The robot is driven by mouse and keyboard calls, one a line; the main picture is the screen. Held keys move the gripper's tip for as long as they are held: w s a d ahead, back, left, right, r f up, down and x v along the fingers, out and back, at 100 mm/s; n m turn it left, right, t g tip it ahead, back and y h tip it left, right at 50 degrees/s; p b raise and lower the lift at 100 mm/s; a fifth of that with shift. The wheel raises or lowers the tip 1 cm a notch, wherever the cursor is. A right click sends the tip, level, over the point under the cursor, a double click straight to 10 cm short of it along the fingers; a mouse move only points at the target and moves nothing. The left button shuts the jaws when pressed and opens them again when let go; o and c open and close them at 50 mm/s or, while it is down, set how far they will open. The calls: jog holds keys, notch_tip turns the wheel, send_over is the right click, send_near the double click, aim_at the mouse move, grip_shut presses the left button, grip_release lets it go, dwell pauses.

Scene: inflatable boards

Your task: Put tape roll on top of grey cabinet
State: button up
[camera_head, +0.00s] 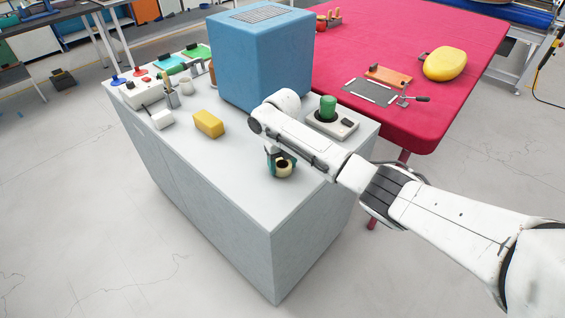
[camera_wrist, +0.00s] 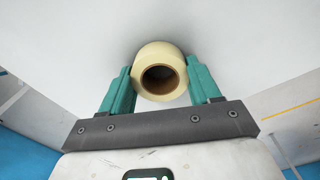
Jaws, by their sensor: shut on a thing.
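The tape roll (camera_wrist: 160,55) is pale cream with a brown core. In the wrist view it sits between the two teal fingers of my gripper (camera_wrist: 160,85), which are shut on it. In the head view the tape roll (camera_head: 284,169) is at my gripper (camera_head: 282,162), over the near part of the grey cabinet's top (camera_head: 245,190). The roll is at or just above the surface; I cannot tell whether it touches. My arm hides part of the cabinet top to the right.
A big blue box (camera_head: 262,60) stands at the back of the cabinet top. A yellow block (camera_head: 209,124) is left of my gripper, and a grey device with a green knob (camera_head: 330,115) is right. Small items crowd the left end. A red table (camera_head: 420,50) stands behind.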

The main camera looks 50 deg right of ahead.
aim_at(282, 164)
jog(key=shift+f, duration=0.15)
jog(key=o, duration=1.1)
jog(key=shift+c, duration=0.2)
notch_tip(282, 164, up, 12)
jog(key=b, duration=0.1)
